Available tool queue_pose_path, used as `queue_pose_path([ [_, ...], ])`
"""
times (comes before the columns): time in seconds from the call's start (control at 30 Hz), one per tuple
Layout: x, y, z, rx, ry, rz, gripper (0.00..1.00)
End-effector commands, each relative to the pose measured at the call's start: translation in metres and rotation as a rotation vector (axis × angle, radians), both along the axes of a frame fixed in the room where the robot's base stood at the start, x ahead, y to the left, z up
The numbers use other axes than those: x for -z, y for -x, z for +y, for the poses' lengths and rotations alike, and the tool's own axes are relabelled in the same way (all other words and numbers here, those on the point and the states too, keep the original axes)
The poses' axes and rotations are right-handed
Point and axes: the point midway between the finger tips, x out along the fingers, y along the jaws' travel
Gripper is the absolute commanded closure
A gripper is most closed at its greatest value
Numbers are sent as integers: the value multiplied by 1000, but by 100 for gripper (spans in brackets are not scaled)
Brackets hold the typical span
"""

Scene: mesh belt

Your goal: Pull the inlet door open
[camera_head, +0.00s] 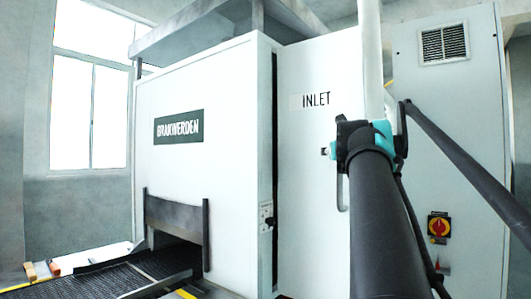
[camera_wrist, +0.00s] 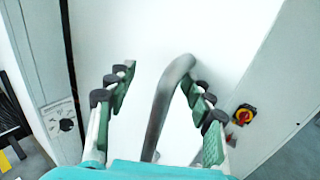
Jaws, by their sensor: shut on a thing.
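The inlet door (camera_head: 310,200) is a tall white panel marked INLET, and its white face also fills the middle of the wrist view (camera_wrist: 165,30). A dark vertical gap shows along its left edge. The grey bar handle (camera_wrist: 163,105) stands upright on the door; its lower end shows beside my arm in the head view (camera_head: 342,195). My gripper (camera_wrist: 157,75) is shut on the handle, which lies between the green-padded fingers, nearer the right one. In the head view my own arm hides the fingers and most of the handle.
A white BRAKWERDEN housing (camera_head: 205,100) stands left of the door, with a mesh belt (camera_head: 110,280) running from its low opening. A grey cabinet (camera_head: 460,130) with a red and yellow switch (camera_head: 438,227) stands at right. A small control panel (camera_wrist: 62,118) sits left of the gap.

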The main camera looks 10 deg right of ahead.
Motion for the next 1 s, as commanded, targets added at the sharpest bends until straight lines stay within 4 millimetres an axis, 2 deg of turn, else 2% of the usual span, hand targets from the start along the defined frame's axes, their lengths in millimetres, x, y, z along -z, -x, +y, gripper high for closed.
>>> queue_pose_path([
  [0.03,-7,1,6,-9,2,0,63],
  [1.0,-7,35,58,-13,7,3,63],
])
